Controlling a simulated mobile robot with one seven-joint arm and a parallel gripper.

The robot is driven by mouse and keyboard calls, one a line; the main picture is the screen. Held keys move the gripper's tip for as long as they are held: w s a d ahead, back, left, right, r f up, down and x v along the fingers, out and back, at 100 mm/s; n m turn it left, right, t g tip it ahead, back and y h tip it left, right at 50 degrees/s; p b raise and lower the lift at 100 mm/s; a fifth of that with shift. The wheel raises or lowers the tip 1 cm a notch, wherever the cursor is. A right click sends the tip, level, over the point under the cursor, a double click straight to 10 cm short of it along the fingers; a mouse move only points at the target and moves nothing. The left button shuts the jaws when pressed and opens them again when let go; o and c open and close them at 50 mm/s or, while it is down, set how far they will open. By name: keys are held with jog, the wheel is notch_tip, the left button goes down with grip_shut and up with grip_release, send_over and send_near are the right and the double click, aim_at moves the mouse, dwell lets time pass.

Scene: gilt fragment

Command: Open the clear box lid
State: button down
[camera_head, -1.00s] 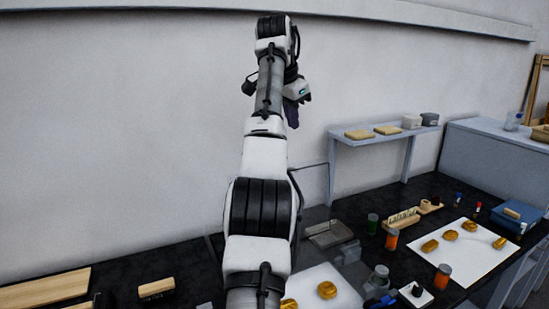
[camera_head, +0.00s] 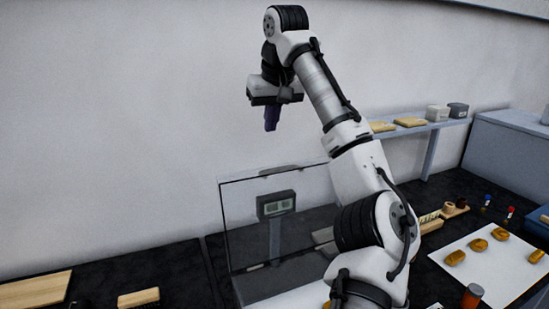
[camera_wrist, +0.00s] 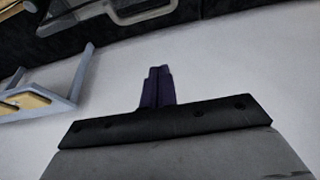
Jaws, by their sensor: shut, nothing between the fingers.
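The clear box (camera_head: 243,228) stands on the dark bench in the head view, below my gripper. Its see-through panel has thin dark edges, and a small dark piece (camera_head: 278,170) sits along its top edge. I cannot tell which panel is the lid; my arm hides the box's right side. My gripper (camera_head: 270,126) has dark purple fingers pointing down, well above the box and apart from it. In the wrist view the fingers (camera_wrist: 157,84) are together and hold nothing.
A grey display (camera_head: 276,205) on a post shows through the clear panel. A wall shelf (camera_head: 432,127) is at the right. Gold pieces lie on a white sheet (camera_head: 488,276). Wooden blocks (camera_head: 138,298) lie at the front left. The air around my gripper is free.

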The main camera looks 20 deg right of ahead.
jog(key=f+p, duration=0.1)
jog(key=f, duration=0.2)
jog(key=f+p, duration=0.1)
jog(key=f, duration=0.2)
jog(key=f+p, duration=0.1)
jog(key=f, duration=0.2)
jog(key=shift+s+a+f+p, duration=0.1)
jog(key=shift+s+f+p, duration=0.05)
jog(key=shift+s+p, duration=0.25)
